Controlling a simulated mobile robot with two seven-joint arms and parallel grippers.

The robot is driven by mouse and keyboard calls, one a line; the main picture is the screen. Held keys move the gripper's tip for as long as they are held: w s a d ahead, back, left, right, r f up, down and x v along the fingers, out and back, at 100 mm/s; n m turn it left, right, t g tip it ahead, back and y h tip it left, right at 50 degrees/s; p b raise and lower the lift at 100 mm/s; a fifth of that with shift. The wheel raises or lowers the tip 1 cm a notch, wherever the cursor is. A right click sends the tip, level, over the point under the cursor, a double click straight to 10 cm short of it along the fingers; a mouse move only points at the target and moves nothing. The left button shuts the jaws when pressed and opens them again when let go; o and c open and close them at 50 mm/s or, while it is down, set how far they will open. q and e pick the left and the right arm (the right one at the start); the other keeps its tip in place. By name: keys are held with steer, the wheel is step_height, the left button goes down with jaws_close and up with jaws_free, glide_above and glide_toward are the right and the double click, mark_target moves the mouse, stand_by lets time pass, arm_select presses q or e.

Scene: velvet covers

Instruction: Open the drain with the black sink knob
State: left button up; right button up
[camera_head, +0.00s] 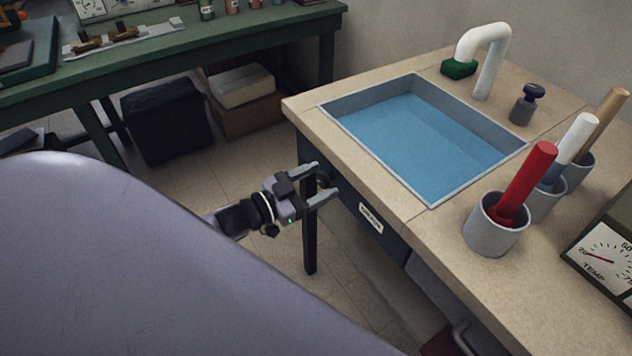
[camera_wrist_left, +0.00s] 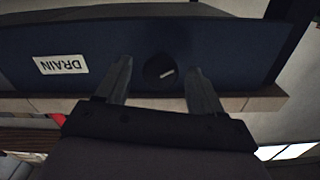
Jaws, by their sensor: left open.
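The black sink knob (camera_wrist_left: 158,71) is a round dial with a short white mark, on the dark blue front panel (camera_wrist_left: 222,45) beside an upside-down DRAIN label (camera_wrist_left: 61,64) in the left wrist view. In the head view the knob (camera_head: 323,180) is partly hidden by my left gripper (camera_head: 327,181). My left gripper (camera_wrist_left: 159,68) is open, with one finger on each side of the knob and visible gaps to it. I cannot tell how deep the fingers reach. The sink (camera_head: 420,137) above holds blue water. My right gripper is not in view.
A white faucet (camera_head: 487,60) and a small dark knob-topped fitting (camera_head: 526,104) stand behind the sink. Grey cups (camera_head: 495,229) with coloured rods and a temperature gauge (camera_head: 606,250) sit at the right. A green bench (camera_head: 180,45) is at the back left. The floor between is open.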

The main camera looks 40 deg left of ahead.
arm_select(q)
steer(key=c, duration=1.1)
steer(key=shift+o, duration=0.2)
